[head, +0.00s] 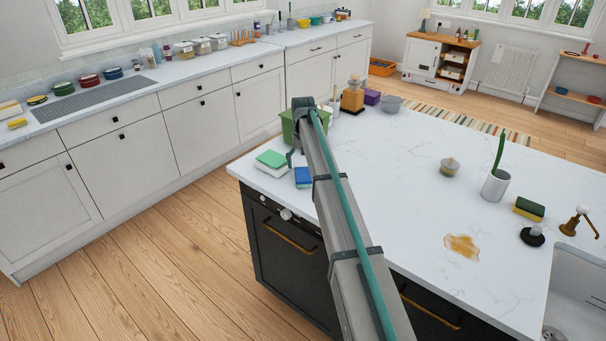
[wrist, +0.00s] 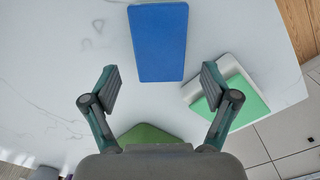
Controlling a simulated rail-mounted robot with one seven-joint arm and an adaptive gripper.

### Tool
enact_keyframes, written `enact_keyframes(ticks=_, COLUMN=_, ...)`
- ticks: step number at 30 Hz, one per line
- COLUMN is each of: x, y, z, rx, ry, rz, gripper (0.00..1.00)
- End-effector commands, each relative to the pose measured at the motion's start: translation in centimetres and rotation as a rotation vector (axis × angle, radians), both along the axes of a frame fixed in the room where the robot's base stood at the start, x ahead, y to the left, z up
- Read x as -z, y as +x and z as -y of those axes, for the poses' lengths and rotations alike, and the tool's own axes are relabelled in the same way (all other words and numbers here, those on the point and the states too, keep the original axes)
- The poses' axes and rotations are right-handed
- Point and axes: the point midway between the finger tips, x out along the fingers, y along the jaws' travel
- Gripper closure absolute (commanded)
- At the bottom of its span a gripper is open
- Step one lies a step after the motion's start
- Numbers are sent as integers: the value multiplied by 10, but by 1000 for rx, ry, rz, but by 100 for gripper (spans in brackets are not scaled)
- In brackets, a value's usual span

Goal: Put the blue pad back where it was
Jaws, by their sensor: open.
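The blue pad (head: 303,177) lies on the white island counter near its left end. In the wrist view the blue pad (wrist: 158,42) is flat on the counter, beyond and between my fingertips, apart from both. My gripper (wrist: 160,88) is open and empty, with its fingers spread on either side. In the head view my gripper (head: 294,150) is just behind the pad, partly hidden by my arm. A green-topped white pad (head: 271,164) lies just left of the blue pad; it also shows in the wrist view (wrist: 247,100), close by my right-hand finger.
A green box (head: 287,124) stands behind my gripper and shows at the bottom of the wrist view (wrist: 150,133). An orange-brown jar (head: 353,97), a purple block (head: 372,97) and a grey bowl (head: 389,104) stand farther back. A brown spill (head: 461,246) lies right of my arm. The counter's middle is mostly clear.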

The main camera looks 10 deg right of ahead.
Motion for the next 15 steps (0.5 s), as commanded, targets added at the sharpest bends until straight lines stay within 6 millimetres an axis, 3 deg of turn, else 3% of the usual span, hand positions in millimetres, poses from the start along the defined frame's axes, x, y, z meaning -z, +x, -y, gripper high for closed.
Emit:
enact_keyframes(ticks=9, x=-56, y=1, z=0, rx=0, ry=0, rz=1, gripper=14)
enact_keyframes(ticks=15, x=-72, y=0, z=0, rx=0, ry=0, rz=0, gripper=14)
